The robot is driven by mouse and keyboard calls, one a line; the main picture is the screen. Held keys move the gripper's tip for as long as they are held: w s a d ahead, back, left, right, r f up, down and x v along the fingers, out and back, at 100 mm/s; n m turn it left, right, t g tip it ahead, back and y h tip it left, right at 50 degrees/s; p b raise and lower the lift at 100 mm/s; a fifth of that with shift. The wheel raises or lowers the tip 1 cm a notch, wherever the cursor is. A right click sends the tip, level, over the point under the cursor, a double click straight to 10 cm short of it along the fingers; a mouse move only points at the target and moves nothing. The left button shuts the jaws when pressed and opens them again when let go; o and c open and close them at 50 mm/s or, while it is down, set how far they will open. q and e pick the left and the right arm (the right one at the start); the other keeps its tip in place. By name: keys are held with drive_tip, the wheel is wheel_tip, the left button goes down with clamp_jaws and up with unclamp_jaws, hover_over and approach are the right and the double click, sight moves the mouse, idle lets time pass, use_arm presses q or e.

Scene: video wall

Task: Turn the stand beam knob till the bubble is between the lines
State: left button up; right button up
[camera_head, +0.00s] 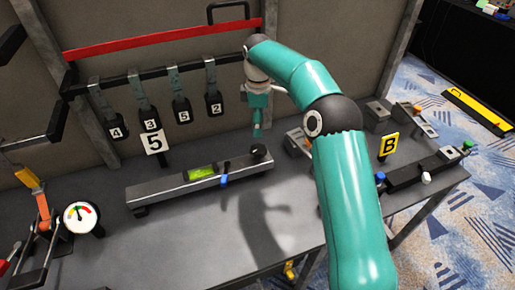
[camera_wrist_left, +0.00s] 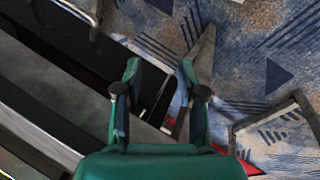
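The stand beam (camera_head: 165,192) is a long grey bar on small feet on the bench in the head view. A bright green vial (camera_head: 201,173) is set into its top; its bubble and lines are too small to tell apart. A dark round knob (camera_head: 260,153) stands at the beam's right end. My right gripper (camera_head: 257,132) points down just above the knob, with a small gap seeming to show; its fingers are seen edge-on. My left gripper (camera_wrist_left: 160,66) shows only in the left wrist view, with its two teal fingers apart and nothing between them.
A blue piece (camera_head: 223,180) sits at the beam's front. A dial gauge (camera_head: 81,217) stands at left. Numbered tags hang from a rail (camera_head: 165,68) behind. A yellow B sign (camera_head: 389,145) and a second beam (camera_head: 420,168) are at right. The bench's front middle is clear.

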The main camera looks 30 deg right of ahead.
sight(258, 148)
wheel_tip(258, 148, down, 10)
drive_tip(key=shift+f, duration=0.25)
